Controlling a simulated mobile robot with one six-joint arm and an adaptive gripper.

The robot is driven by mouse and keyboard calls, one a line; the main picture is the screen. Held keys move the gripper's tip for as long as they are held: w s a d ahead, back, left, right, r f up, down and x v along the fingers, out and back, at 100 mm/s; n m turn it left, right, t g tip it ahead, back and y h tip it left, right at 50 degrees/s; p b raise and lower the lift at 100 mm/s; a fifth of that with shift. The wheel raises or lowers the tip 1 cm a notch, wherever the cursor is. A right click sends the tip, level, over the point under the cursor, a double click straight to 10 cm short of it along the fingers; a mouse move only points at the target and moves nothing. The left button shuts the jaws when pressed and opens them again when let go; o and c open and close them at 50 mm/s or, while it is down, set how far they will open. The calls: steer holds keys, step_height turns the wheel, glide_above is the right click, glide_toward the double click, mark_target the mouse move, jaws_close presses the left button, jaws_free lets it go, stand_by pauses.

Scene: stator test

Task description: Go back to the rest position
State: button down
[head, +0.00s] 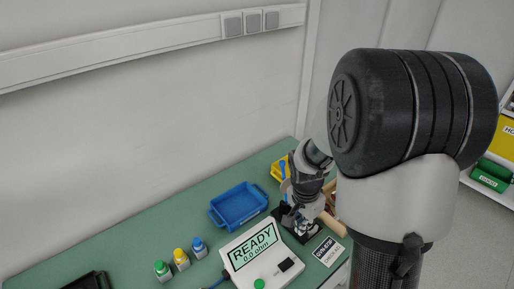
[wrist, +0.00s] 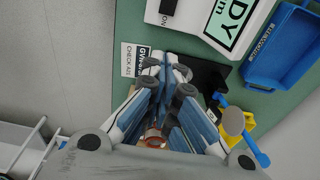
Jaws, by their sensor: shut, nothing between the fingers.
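My gripper (wrist: 167,72) fills the middle of the wrist view, its blue and grey fingers shut with nothing held. In the head view my gripper (head: 298,217) points down over the right part of the green bench, close to a black plate (head: 285,227). The black plate also shows beside the fingers in the wrist view (wrist: 207,74). A small orange-brown thing (wrist: 153,138) shows between the finger links; I cannot tell what it is. The large joint of my arm hides the right part of the bench in the head view.
A white tester (head: 265,263) reads READY, 0.0 ohm. A blue tray (head: 240,205) stands behind it, a yellow bin (head: 277,171) further back. A printed card (head: 326,251) lies right of the tester. Green (head: 161,270), yellow (head: 181,258) and blue (head: 198,247) capped pieces stand left.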

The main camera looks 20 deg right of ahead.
steer(key=s+a+r+n+t+b, duration=0.1)
steer(key=s+a+r+n, duration=0.15)
steer(key=r, duration=0.25)
steer(key=s+a+r+n+t+b, duration=0.1)
steer(key=s+a+r+n, duration=0.1)
steer(key=a+r+n, duration=0.3)
steer(key=s+a+r+n+t, duration=0.1)
steer(key=s+a+r+n, duration=0.2)
steer(key=s, duration=0.2)
steer(key=s+a+r+n+t+y+b, duration=0.1)
steer(key=s+a+r+n, duration=0.2)
steer(key=s, duration=0.3)
steer(key=shift+s+r, duration=0.15)
steer(key=shift+r, duration=0.05)
